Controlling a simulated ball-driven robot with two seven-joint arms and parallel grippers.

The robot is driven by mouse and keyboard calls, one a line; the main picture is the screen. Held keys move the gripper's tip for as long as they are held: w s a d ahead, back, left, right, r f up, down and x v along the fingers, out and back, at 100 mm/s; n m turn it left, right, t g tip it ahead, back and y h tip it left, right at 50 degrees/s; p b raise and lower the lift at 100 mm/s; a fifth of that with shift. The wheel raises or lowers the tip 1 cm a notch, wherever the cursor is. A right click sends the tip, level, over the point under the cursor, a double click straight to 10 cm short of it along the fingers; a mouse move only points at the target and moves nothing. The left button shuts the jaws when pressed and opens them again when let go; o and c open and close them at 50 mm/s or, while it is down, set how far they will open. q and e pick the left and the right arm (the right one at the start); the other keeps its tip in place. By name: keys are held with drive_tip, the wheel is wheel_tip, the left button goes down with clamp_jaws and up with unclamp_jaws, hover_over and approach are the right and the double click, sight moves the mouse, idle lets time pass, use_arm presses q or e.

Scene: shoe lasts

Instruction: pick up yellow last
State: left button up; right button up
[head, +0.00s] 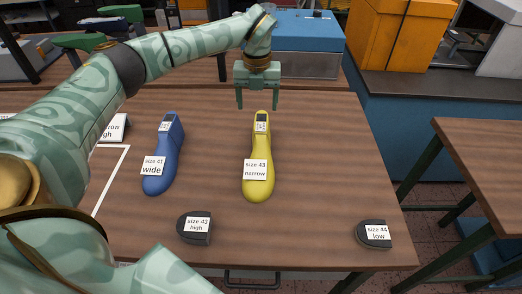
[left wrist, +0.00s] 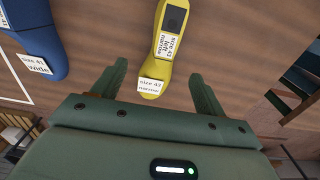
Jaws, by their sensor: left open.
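The yellow last (head: 258,185) lies on the wooden table, long axis pointing away from me, with a "size 43 narrow" label on it. It also shows in the left wrist view (left wrist: 154,60), at the top centre, in line with the gap between the fingers. My left gripper (head: 258,103) is open and empty, above the far end of the yellow last. Its two fingers also show in the left wrist view (left wrist: 160,85). A gap to the last is hard to judge. My right gripper is not in view.
Dark pieces labelled "size 43 high" (head: 187,237) and "size 44 low" (head: 367,243) sit near the front edge. A blue box (head: 304,30) stands behind. Table right of the yellow last is clear.

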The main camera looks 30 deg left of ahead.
sight(261, 130)
use_arm(q)
wheel_tip(261, 130, down, 5)
drive_tip(key=shift+f+b, duration=0.2)
drive_tip(key=shift+b, duration=0.2)
drive_tip(key=f, duration=0.3)
drive_tip(key=d+f+b, duration=0.1)
drive_tip(key=f, duration=0.1)
drive_tip(key=shift+d+f, duration=0.1)
drive_tip(key=shift+f, duration=0.3)
drive_tip(key=shift+r, duration=0.15)
clamp_jaws()
